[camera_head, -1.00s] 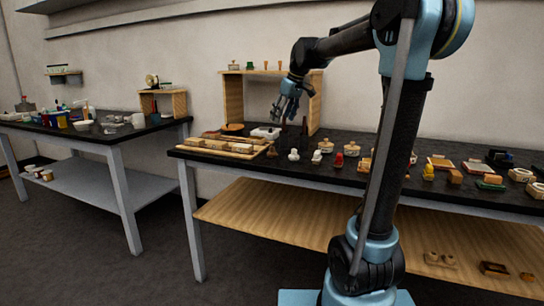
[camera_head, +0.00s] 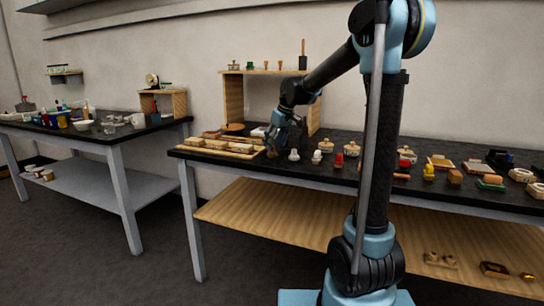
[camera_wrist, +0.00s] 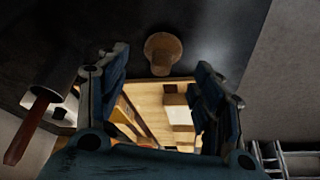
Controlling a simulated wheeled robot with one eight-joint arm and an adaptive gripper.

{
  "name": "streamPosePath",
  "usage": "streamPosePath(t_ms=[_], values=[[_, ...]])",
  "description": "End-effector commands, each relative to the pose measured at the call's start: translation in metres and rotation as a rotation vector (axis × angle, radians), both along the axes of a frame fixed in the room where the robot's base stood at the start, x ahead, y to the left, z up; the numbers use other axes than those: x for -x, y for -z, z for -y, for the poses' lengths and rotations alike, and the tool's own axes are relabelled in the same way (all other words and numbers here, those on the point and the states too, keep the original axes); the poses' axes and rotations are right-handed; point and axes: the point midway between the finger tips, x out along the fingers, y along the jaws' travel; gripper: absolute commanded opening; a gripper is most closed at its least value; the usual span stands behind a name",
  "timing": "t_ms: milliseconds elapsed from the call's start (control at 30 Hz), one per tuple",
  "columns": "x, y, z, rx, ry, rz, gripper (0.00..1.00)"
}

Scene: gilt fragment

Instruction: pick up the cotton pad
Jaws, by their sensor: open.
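My gripper (camera_head: 276,142) is low over the left end of the dark workbench, its jaws open. In the wrist view its two fingers (camera_wrist: 162,62) stand apart with nothing held between them. A brown piece with a round head and a short stem (camera_wrist: 162,52) stands on the dark top between and just beyond the fingertips. It also shows as a small brown shape (camera_head: 272,152) just below the gripper in the head view. I cannot tell for sure whether this is the cotton pad; no other piece is clearly one.
A wooden tray with pale blocks (camera_head: 225,151) lies beside the gripper. A wooden shelf frame (camera_head: 233,100) stands behind. White, red and yellow small pieces (camera_head: 339,160) line the bench to the right. In the wrist view a dark cylinder with a reddish stick (camera_wrist: 32,122) is at the left.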

Motion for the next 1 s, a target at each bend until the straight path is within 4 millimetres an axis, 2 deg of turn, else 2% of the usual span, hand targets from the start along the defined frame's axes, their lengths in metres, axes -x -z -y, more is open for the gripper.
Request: streamPosePath(t_ms=[100, 233, 567, 733, 1000], values=[[-0.004, 0.017, -0.005, 0.000, -0.001, 0.000, 0.61], [-0.008, 0.029, -0.009, 0.000, -0.001, 0.000, 0.61], [-0.009, 0.034, -0.010, 0.000, -0.001, 0.000, 0.61], [-0.009, 0.034, -0.010, 0.000, 0.000, 0.000, 0.23], [-0.009, 0.034, -0.010, 0.000, 0.000, 0.000, 0.23]])
